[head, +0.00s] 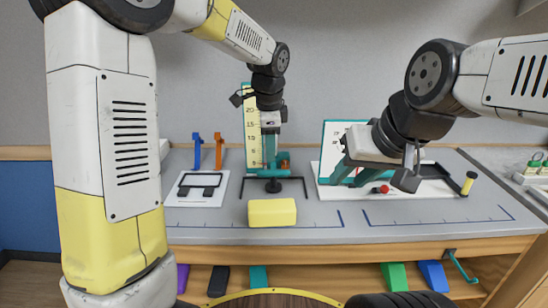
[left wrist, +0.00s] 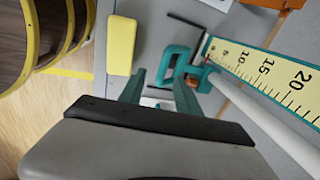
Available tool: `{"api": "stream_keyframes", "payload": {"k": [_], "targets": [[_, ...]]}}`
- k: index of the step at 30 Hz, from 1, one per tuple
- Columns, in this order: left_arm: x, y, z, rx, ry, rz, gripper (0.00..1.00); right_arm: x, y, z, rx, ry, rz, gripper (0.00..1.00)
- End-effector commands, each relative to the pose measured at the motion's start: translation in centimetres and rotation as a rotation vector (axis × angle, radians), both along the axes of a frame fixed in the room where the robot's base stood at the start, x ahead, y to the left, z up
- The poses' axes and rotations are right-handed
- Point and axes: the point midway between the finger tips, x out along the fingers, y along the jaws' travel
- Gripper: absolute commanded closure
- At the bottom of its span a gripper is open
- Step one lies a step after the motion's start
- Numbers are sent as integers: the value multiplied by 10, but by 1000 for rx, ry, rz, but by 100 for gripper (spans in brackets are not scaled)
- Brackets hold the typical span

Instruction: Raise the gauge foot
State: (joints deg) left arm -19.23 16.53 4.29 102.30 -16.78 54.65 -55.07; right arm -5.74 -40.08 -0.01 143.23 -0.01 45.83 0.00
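The gauge is a tall yellow scale (head: 251,120) with a teal edge, standing upright at the middle back of the bench. Its scale also shows in the left wrist view (left wrist: 265,72). The teal gauge foot (head: 272,173) sits low at its base, with dark legs and an orange part beside it. In the left wrist view the foot (left wrist: 172,62) is just beyond my fingers. My left gripper (head: 269,152) points down above the foot, its fingers apart; I cannot tell whether they touch it. My right gripper (head: 352,176) is open and empty before the white board at right.
A yellow block (head: 272,212) lies in front of the gauge. A white plate with dark parts (head: 200,187) and blue (head: 197,150) and orange (head: 219,150) posts stand left. A red knob (head: 380,189) and yellow cylinder (head: 468,183) are right. The front bench strip is mostly clear.

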Motion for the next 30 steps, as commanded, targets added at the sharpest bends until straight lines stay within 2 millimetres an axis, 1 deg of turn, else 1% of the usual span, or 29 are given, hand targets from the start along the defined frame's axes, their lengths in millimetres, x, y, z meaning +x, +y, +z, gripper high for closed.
{"api": "stream_keyframes", "payload": {"k": [1, 3, 5, 8, 15, 18, 23, 30], "targets": [[4, -5, -5, 11, 6, -28, 60, 0, 0, 0, 0, 0, 0, 64], [8, -9, -10, 21, 10, -55, 60, 0, 0, 0, 0, 0, 0, 64], [9, -10, -14, 25, 11, -64, 60, 0, 0, 0, 0, 0, 0, 64], [11, -10, -25, 26, 13, -66, 60, 0, 0, 0, 0, 0, 0, 64], [18, -10, -63, 25, 13, -63, 60, 0, 0, 0, 0, 0, 0, 64], [21, -10, -75, 25, 12, -63, 60, 0, 0, 0, 0, 0, 0, 64], [23, -10, -85, 24, 10, -63, 60, 0, 0, 0, 0, 0, 0, 64], [23, -9, -86, 23, 10, -62, 60, 0, 0, 0, 0, 0, 0, 64]]}}
